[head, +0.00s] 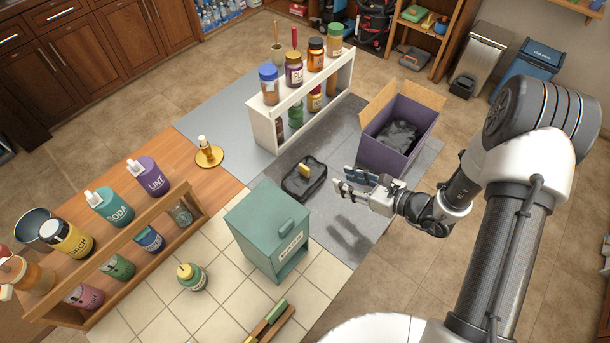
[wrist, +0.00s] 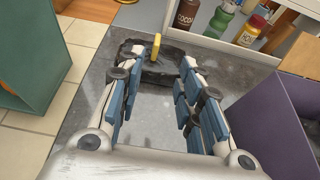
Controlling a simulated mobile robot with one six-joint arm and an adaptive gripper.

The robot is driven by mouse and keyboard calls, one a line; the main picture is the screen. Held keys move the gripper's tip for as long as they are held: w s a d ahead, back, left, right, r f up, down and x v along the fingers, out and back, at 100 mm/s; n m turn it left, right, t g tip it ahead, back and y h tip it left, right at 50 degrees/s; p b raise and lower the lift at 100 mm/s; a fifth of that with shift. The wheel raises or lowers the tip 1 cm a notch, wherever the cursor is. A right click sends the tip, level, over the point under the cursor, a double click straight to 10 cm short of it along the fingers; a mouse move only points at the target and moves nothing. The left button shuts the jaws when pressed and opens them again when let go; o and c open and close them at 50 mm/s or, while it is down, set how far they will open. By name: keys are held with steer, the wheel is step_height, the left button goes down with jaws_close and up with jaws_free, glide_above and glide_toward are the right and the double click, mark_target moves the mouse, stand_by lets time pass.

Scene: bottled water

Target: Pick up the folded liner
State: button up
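The folded liner, a black bundle with a yellow band or clip on top (head: 304,180), lies on the grey counter section in the middle of the head view. In the wrist view the folded liner (wrist: 155,72) lies beyond my fingertips, between the two fingers in the picture. My gripper (head: 347,179) is to the right of the liner in the head view, above the counter and apart from it. Its blue-padded fingers are open with nothing between them, as the wrist view also shows for my gripper (wrist: 155,82). The fingers partly cover the liner's sides there.
A teal box (head: 262,225) is at the near left of the liner. A white rack (head: 262,128) with bottles stands behind. Bare grey counter surrounds the liner.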

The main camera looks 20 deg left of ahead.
mark_target(308, 169)
steer(key=b+x, duration=0.2)
steer(key=x, duration=0.9)
steer(key=shift+a+f, duration=0.25)
steer(key=x, duration=0.1)
steer(key=b+x, duration=0.1)
steer(key=x, duration=0.3)
steer(key=shift+s+a+f+b, duration=0.1)
steer(key=shift+s+f+b, duration=0.15)
steer(key=shift+b, duration=0.1)
steer(key=shift+c, duration=0.4)
jaws_close()
